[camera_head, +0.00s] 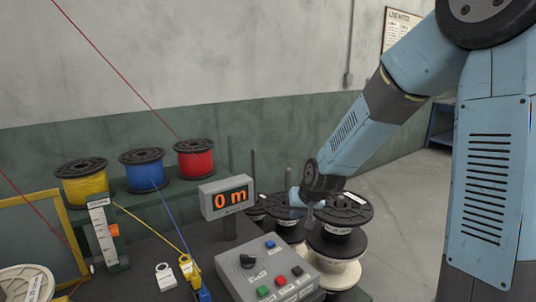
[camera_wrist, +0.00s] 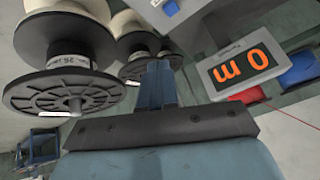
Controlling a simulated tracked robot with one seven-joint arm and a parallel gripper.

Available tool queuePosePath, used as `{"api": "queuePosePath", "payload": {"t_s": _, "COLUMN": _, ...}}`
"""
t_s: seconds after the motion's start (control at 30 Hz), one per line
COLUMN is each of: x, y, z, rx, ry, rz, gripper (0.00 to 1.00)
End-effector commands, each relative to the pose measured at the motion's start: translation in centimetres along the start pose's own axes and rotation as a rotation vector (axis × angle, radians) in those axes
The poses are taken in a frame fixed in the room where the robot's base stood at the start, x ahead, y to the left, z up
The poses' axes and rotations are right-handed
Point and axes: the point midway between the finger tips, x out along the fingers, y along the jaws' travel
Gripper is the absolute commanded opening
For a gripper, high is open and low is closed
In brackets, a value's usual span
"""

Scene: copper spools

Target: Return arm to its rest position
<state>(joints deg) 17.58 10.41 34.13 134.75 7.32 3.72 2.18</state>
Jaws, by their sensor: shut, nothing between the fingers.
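My blue arm reaches down from the upper right in the head view, and my gripper (camera_head: 310,217) hangs low beside the stacked spools. A black spool (camera_head: 337,212) is just to its right; I cannot tell if they touch. In the wrist view my gripper (camera_wrist: 159,66) shows as narrow blue fingers, shut and empty. That view is upside down, with a large black-flanged spool (camera_wrist: 62,90) at left close to the fingers. In the head view the fingertips are small and partly lost against the dark spools.
A "0 m" display (camera_head: 227,198) and a grey control box (camera_head: 267,268) stand left of the gripper. Yellow (camera_head: 83,184), blue (camera_head: 142,172) and red (camera_head: 195,160) spools sit on a rear shelf. A white spool (camera_head: 338,272) is under the black one. Open floor (camera_head: 405,200) lies right.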

Motion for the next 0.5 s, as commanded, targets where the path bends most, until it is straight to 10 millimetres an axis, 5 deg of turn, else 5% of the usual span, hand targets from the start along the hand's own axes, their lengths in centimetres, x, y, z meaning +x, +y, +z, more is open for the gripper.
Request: {"api": "queuePosePath", "payload": {"t_s": 0.5, "x": -13.6, "y": 3.2, "z": 2.2, "rx": -0.062, "ry": -0.029, "rz": 0.183, "gripper": 0.0}}
